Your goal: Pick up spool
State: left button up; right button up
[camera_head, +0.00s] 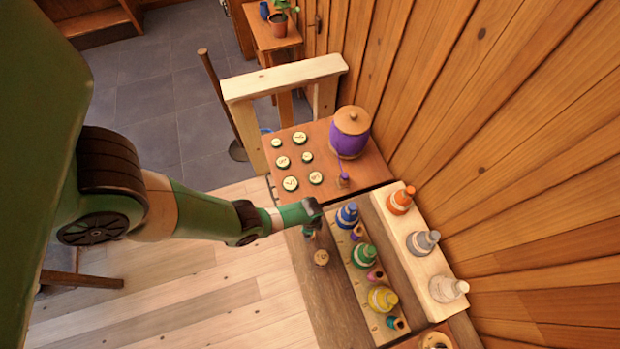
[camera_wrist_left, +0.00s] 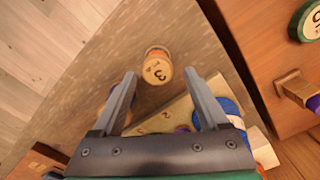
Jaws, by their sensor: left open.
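A spool (camera_wrist_left: 158,66) with a pale wooden top marked "3" and a hint of orange on its side stands on the brown bench in the left wrist view. My left gripper (camera_wrist_left: 160,80) is open and empty. In the left wrist view the spool appears beyond and between its two fingertips, and neither finger visibly touches it. My right gripper is out of view.
Blue (camera_head: 347,215), green (camera_head: 364,256) and yellow (camera_head: 382,299) cones with small coloured spools stand on a pale board to the right. A raised shelf holds orange (camera_head: 401,200), grey and white cones. A purple jar (camera_head: 350,132) and several green-rimmed discs are behind.

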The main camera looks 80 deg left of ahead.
pick_arm(q)
jog(key=f+b, duration=0.4)
jog(key=f, duration=0.1)
jog(key=shift+s+d, duration=0.1)
jog(key=shift+d, duration=0.1)
jog(key=shift+r, duration=0.2)
jog(key=c, duration=1.2)
